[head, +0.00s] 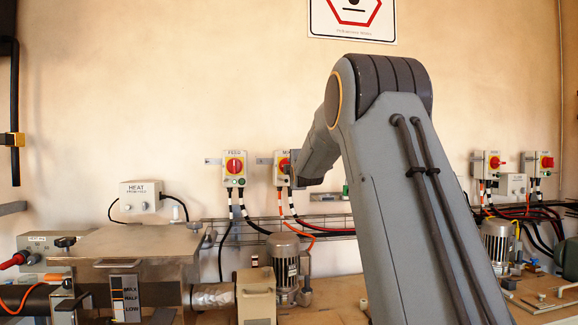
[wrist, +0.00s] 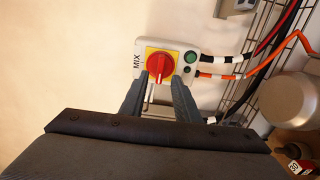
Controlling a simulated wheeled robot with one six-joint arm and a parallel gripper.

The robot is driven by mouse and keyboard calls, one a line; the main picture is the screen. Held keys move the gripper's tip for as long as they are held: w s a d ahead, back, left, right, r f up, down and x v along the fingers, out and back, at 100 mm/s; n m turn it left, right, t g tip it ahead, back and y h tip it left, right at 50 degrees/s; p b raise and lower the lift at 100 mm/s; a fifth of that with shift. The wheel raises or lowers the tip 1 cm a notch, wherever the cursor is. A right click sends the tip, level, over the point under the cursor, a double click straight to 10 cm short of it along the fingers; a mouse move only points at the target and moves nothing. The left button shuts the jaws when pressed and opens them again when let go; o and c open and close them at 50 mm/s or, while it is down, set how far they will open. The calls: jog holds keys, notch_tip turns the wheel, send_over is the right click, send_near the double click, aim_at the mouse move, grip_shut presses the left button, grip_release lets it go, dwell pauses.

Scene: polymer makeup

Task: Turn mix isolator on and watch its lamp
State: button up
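The MIX isolator (wrist: 140,47) is a pale box with a red rotary knob (wrist: 161,65) on a yellow plate. Its label reads sideways in the wrist view. A small green round element (wrist: 190,57) and a darker one (wrist: 188,70) sit beside the knob; I cannot tell whether either is a lit lamp. My gripper (wrist: 161,78) is open, its two fingers apart at the lower edge of the knob; contact is not clear. In the head view the MIX isolator (head: 279,160) is partly hidden behind my arm, and my fingers are hard to make out.
The similar FEED isolator (head: 235,168) is mounted just left of MIX. Striped and orange cables run from the boxes to a wire tray (head: 330,222). A motor (head: 284,258) stands below. More isolators (head: 544,163) are at the right. The wall around the boxes is mostly clear.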

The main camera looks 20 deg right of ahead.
jog(key=p+x, duration=0.2)
jog(key=x, duration=0.4)
jog(key=shift+f, duration=0.1)
grip_shut()
